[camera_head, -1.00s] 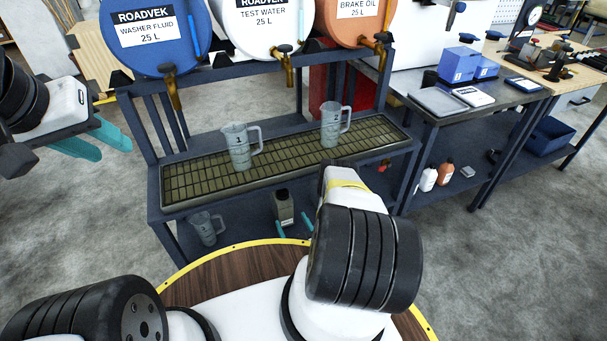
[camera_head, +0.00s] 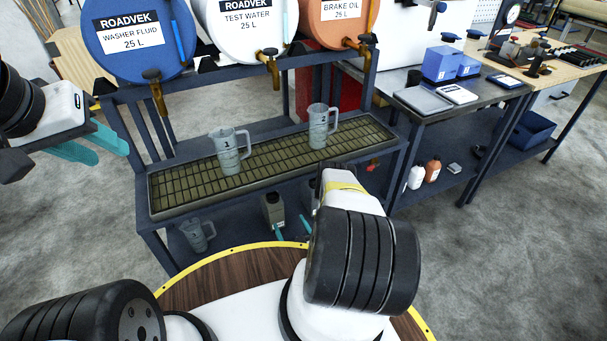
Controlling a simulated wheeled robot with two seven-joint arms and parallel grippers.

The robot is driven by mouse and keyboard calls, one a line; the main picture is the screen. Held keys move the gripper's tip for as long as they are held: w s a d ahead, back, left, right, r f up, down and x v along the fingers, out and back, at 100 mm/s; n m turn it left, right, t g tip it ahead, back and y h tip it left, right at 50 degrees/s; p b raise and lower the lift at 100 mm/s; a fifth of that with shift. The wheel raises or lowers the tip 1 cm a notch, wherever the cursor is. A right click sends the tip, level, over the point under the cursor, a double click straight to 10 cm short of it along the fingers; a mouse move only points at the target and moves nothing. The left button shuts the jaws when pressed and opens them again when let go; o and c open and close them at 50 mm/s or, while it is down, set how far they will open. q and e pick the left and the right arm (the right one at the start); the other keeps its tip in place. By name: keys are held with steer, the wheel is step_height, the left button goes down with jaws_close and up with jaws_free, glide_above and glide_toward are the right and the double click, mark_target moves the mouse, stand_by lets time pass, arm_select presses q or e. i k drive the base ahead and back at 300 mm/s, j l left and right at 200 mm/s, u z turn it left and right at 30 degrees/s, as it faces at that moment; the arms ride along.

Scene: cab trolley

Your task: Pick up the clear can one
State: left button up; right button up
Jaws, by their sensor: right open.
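A clear grey jug marked 1 (camera_head: 229,155) stands upright on the grated drip tray (camera_head: 165,205) of the rack. A similar clear jug (camera_head: 318,130) stands on the tray further right; its mark is hard to read. A third clear jug (camera_head: 196,236) is on the lower shelf at the left. My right gripper (camera_head: 291,230) shows only as two separated teal fingertips beyond my forearm, low in front of the rack, apart from the jug marked 1. My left gripper (camera_head: 92,146) is at the far left, away from the jugs; its finger gap is unclear.
Blue washer fluid (camera_head: 135,35), white test water (camera_head: 245,22) and orange brake oil (camera_head: 340,15) drums with taps overhang the tray. A workbench (camera_head: 425,118) adjoins at right. Grey floor is open at lower right.

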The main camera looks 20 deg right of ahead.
mark_target(307, 188)
steer(key=z, duration=0.9)
